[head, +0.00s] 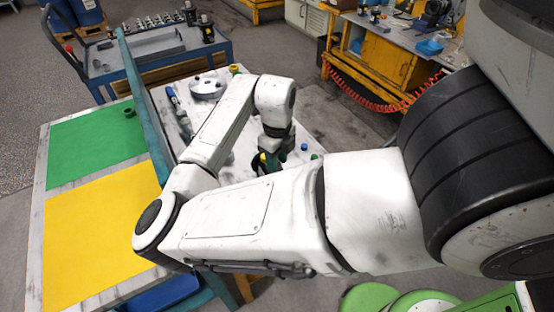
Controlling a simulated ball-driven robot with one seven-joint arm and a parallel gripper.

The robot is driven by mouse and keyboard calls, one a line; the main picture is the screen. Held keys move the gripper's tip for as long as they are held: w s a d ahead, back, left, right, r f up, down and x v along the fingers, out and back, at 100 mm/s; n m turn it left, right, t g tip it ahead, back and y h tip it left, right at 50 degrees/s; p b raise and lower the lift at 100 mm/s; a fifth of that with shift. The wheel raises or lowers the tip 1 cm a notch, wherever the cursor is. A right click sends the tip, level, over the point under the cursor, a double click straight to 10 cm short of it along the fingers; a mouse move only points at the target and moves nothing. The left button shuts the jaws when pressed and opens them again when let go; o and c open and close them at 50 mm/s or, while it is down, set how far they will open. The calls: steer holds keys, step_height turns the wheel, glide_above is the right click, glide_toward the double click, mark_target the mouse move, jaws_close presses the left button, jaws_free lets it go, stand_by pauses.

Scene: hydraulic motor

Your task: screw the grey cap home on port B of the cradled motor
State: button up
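My gripper (268,160) points down over the right part of the workbench, below my white wrist. It is small and dark here, and I cannot make out whether its fingers are open or shut. Dark and teal shapes with a bit of yellow sit right at it; they may be part of the cradled motor, but my forearm and upper arm hide most of that spot. I cannot pick out the grey cap or port B.
A teal divider (140,95) separates green (90,145) and yellow (95,225) mats from the work area. A dark ring (129,112) lies on green.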

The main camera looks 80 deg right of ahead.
steer(key=shift+r+n+p, duration=0.2)
steer(key=shift+n+p, duration=0.5)
steer(key=shift+n, duration=0.2)
steer(key=shift+n+p, duration=0.45)
steer(key=shift+n, duration=0.65)
steer(key=shift+f, duration=0.2)
